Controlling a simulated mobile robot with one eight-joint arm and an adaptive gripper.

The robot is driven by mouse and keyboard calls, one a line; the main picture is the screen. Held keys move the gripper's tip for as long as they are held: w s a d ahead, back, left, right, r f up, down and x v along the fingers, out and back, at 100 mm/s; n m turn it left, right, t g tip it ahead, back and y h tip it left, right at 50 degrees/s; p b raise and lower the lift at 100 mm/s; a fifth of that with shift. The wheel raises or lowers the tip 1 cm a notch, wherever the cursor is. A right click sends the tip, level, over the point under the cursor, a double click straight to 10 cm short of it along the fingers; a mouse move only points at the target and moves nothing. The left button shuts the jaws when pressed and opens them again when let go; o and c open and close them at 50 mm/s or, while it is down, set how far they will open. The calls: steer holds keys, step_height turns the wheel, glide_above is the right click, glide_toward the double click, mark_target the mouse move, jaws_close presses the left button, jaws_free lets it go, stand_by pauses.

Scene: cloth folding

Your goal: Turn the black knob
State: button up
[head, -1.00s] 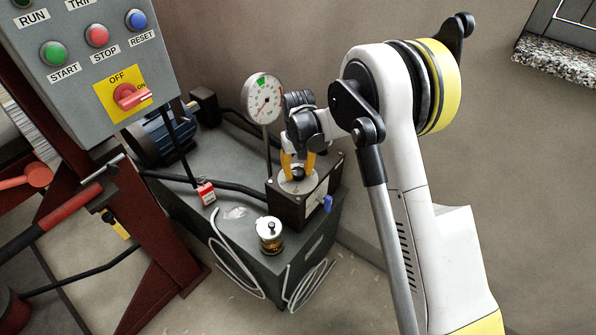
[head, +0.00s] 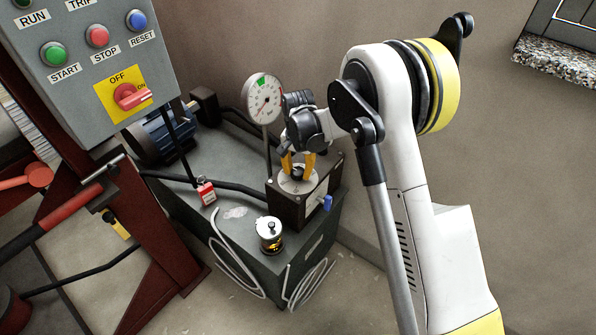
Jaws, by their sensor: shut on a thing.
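The black knob (head: 298,174) sits on a light round dial plate (head: 297,187) on top of a dark box (head: 322,202). My gripper (head: 298,168) points down over the box, with one yellow finger on each side of the knob. The fingers are shut on the knob and hide part of it. Any marks on the dial plate are too small to read.
A pressure gauge (head: 264,97) stands on a post just behind and left of my gripper. A control panel (head: 95,60) hangs at the upper left.

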mark_target(298, 171)
stand_by(0.5)
steer(key=o, duration=1.2)
steer(key=shift+o, duration=0.2)
step_height(298, 171, up, 12)
